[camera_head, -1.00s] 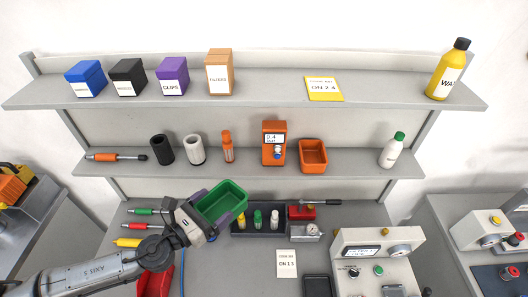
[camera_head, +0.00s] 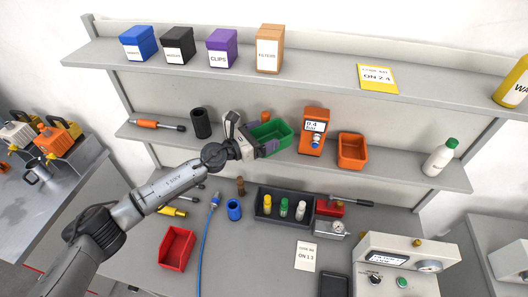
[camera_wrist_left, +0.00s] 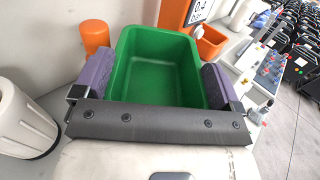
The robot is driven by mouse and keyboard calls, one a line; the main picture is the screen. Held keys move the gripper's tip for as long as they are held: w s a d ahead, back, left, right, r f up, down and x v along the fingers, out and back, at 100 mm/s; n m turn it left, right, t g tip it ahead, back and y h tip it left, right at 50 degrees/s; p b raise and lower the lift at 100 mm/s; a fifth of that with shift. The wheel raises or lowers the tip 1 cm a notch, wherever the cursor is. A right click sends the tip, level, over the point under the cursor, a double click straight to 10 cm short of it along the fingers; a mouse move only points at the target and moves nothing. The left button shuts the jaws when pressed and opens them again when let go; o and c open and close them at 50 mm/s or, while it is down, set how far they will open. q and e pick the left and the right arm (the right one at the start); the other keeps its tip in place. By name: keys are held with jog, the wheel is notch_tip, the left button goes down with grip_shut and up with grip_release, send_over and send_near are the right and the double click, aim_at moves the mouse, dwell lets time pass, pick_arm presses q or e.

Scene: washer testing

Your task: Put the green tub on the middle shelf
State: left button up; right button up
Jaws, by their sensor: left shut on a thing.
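The green tub (camera_head: 270,133) is upright and empty, at the height of the middle shelf (camera_head: 395,172) in the head view. It is between the white cylinder and the orange meter, in front of an orange bottle. I cannot tell whether its base touches the shelf. My left gripper (camera_head: 262,148) is shut on the tub. In the left wrist view the purple finger pads (camera_wrist_left: 157,84) press on both sides of the green tub (camera_wrist_left: 158,70). My right gripper is not in view.
On the middle shelf are a black cylinder (camera_head: 201,122), the orange meter (camera_head: 313,131), an orange tub (camera_head: 352,150) and a white bottle (camera_head: 440,157). The orange bottle (camera_wrist_left: 94,35) and white cylinder (camera_wrist_left: 22,122) stand close to the tub. A red tub (camera_head: 177,247) is on the bench.

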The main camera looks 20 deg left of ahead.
aim_at(264, 141)
pick_arm(q)
jog(key=shift+w+f, duration=0.25)
jog(key=shift+f, duration=0.25)
jog(key=shift+w+f, duration=0.2)
jog(key=shift+f, duration=0.3)
jog(key=shift+s+f, duration=0.1)
jog(key=shift+f, duration=0.4)
jog(key=f, duration=0.4)
jog(key=shift+w+a, duration=0.1)
jog(key=shift+w, duration=0.15)
jog(key=shift+f+b, duration=0.1)
jog(key=shift+b, duration=0.3)
jog(key=shift+f, duration=0.1)
jog(key=o, duration=0.7)
